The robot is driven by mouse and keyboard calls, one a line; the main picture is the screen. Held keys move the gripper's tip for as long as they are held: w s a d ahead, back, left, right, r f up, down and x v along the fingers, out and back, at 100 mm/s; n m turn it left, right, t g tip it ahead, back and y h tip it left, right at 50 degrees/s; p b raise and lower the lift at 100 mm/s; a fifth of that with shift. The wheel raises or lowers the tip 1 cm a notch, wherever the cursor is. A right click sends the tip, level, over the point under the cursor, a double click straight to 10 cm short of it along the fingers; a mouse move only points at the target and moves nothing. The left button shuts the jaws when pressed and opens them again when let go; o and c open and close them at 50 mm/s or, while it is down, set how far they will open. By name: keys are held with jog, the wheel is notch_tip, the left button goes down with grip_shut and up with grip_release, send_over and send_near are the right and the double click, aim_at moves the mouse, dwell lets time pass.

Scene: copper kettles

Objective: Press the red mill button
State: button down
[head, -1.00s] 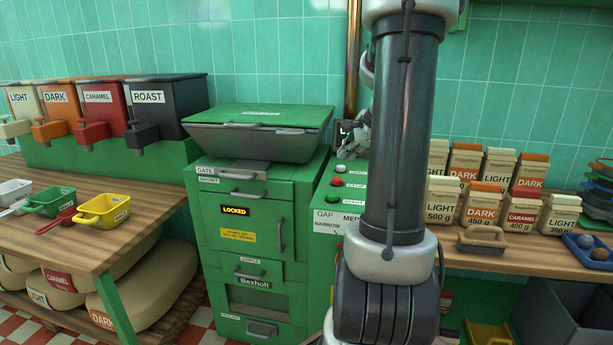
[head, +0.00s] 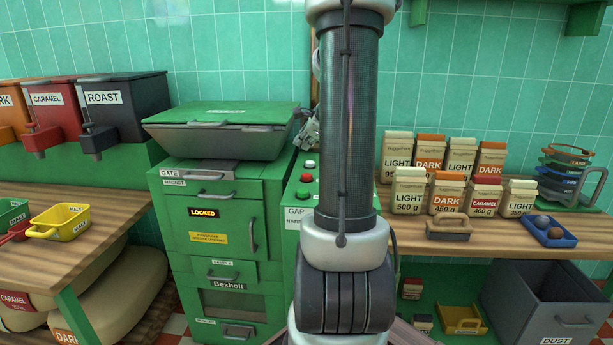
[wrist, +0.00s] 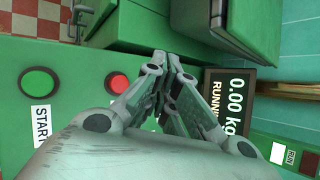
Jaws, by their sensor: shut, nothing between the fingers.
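The red button (wrist: 118,83) is on the green mill panel in the wrist view, partly beside my gripper's finger links. In the head view the red button (head: 307,178) sits between a white button (head: 309,165) and a green button (head: 303,195). My gripper (wrist: 171,58) is shut and empty. Its tips are to the right of the red button in the wrist view, and contact with it does not show. In the head view my gripper (head: 309,132) is mostly hidden behind my arm, above and behind the buttons. The green button (wrist: 38,82) has a START label in the wrist view.
A display (wrist: 226,100) reads 0.00 kg and RUNNING, close to the fingers. The green mill cabinet (head: 225,235) shows LOCKED. Labelled containers (head: 408,190) and a blue tray (head: 549,231) stand on the right bench. A yellow scoop (head: 62,220) lies on the left bench.

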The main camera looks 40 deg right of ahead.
jog(key=shift+f, duration=3.45)
jog(key=shift+f, duration=0.4)
jog(key=shift+f, duration=0.5)
jog(key=shift+r, duration=0.95)
jog(key=shift+r, duration=2.5)
